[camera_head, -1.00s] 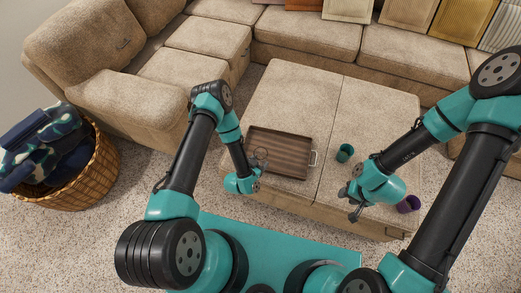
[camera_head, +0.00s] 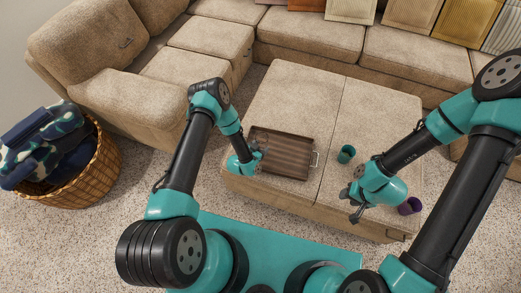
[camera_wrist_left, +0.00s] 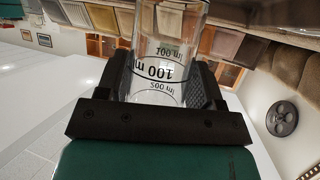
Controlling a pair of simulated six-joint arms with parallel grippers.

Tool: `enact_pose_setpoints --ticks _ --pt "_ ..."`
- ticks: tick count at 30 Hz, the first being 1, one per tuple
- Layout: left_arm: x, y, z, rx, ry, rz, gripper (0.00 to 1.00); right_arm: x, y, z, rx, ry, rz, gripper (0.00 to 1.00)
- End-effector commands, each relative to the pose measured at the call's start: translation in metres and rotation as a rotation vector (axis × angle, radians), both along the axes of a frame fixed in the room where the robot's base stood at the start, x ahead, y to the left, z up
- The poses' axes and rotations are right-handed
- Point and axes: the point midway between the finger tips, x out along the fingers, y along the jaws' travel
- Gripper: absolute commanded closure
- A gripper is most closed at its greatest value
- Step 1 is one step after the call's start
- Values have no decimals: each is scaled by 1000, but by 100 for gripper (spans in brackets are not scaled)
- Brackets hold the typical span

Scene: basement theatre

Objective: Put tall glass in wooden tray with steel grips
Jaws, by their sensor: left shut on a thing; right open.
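The tall glass (camera_wrist_left: 165,62) is clear, with black volume markings, and fills the space between my left jaws in the left wrist view. My left gripper (camera_head: 252,160) is shut on it at the left side of the wooden tray. In the head view the glass is small and faint, and I cannot tell whether it touches the tray. The brown wooden tray (camera_head: 290,160) with steel grips lies on the beige ottoman; one grip shows at its right end. My right gripper (camera_head: 354,203) is open and empty, right of the tray near the ottoman's front.
A teal cup (camera_head: 346,153) stands on the ottoman (camera_head: 300,95) between the tray and my right arm. A purple cup (camera_head: 409,206) is near the front right corner. The tray floor looks empty. A wicker basket (camera_head: 85,180) with cloth stands on the floor at left.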

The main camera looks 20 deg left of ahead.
Motion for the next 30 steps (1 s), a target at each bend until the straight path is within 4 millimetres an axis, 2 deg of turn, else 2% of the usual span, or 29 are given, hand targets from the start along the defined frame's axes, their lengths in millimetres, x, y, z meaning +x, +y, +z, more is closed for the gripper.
enact_pose_setpoints --ticks 3,6,18,19,26,30 --pt "0 0 -17 0 -1 0 73 0 0 0 0 0 0 57" --pt "0 0 -23 0 -1 0 73 0 0 0 0 0 0 57" --pt "0 0 -27 0 -1 0 73 0 0 0 0 0 0 57" --pt "0 0 -27 0 0 0 37 0 0 0 0 0 0 57" --pt "0 0 -27 0 0 0 15 0 0 0 0 0 0 57" --pt "0 0 -27 0 0 0 14 0 0 0 0 0 0 57"
